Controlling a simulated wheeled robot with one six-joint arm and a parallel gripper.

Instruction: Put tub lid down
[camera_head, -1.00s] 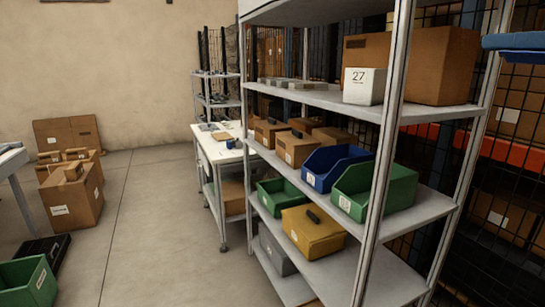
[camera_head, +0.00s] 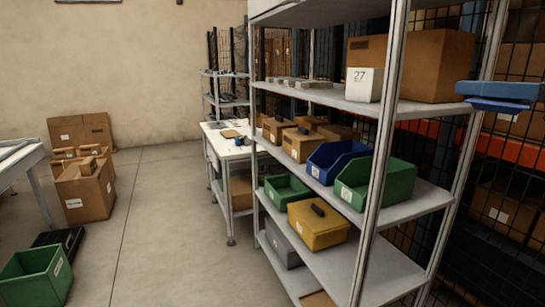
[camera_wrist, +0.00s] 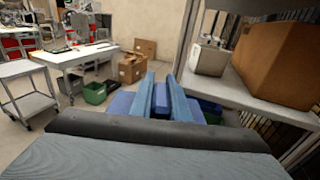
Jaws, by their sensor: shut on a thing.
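My gripper (camera_wrist: 161,84) shows in the wrist view as two light blue fingers, closed on a darker blue raised part between them. The tub lid (camera_wrist: 120,103) appears to be this darker blue piece, spreading out below the fingers on both sides; most of it is hidden. In the head view, my gripper (camera_head: 492,89) is at the right edge, with a strip of the dark blue lid (camera_head: 500,105) beneath it. The lid is held in the air beside the shelf rack, apart from any surface I can see.
The shelf rack (camera_head: 432,207) holds green and blue bins, a yellow box (camera_head: 318,225) with a dark piece on top, and cartons. A white table (camera_head: 231,149) stands behind it. Cartons (camera_head: 84,192) and a green bin (camera_head: 38,275) stand at left. The floor (camera_head: 165,230) between is clear.

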